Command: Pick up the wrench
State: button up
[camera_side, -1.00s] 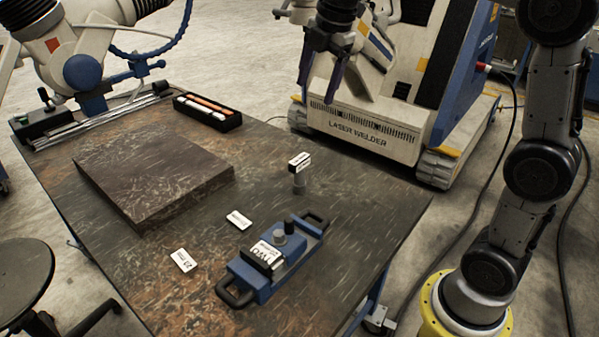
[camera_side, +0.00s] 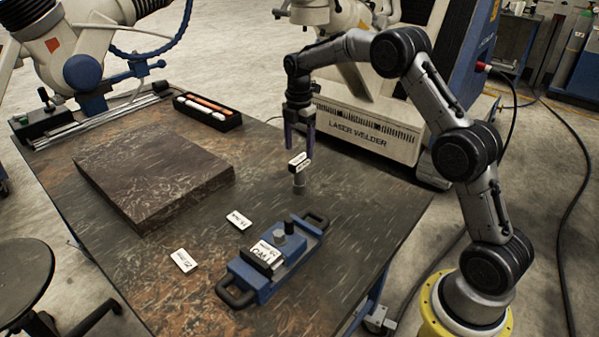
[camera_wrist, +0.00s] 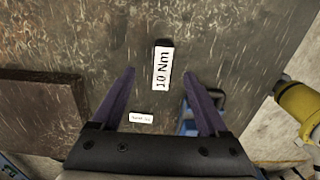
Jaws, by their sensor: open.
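A small upright grey piece topped by a white label block (camera_side: 299,163) stands on the table. In the wrist view its label (camera_wrist: 162,68) reads 10 Nm, so I take it to be the wrench. My gripper (camera_side: 299,146) points down just above it, with purple fingers spread apart and nothing held. In the wrist view the label shows between the two fingertips of my gripper (camera_wrist: 158,74). It looks a little below them; I cannot tell the exact gap. The lower part of the wrench is hidden beneath its label in the wrist view.
A blue fixture with black handles (camera_side: 265,265) lies nearer the table's front. Two white tags (camera_side: 184,261) (camera_side: 238,220) lie to its left. A dark raised slab (camera_side: 150,170) fills the left. A tray of pens (camera_side: 207,112) sits behind. Table around the wrench is clear.

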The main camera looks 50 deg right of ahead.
aim_at(300, 168)
jog(key=shift+s+a+f, duration=0.1)
jog(key=shift+s+f, duration=0.05)
jog(key=shift+f, duration=3.8)
grip_shut()
jog(key=shift+r, duration=0.1)
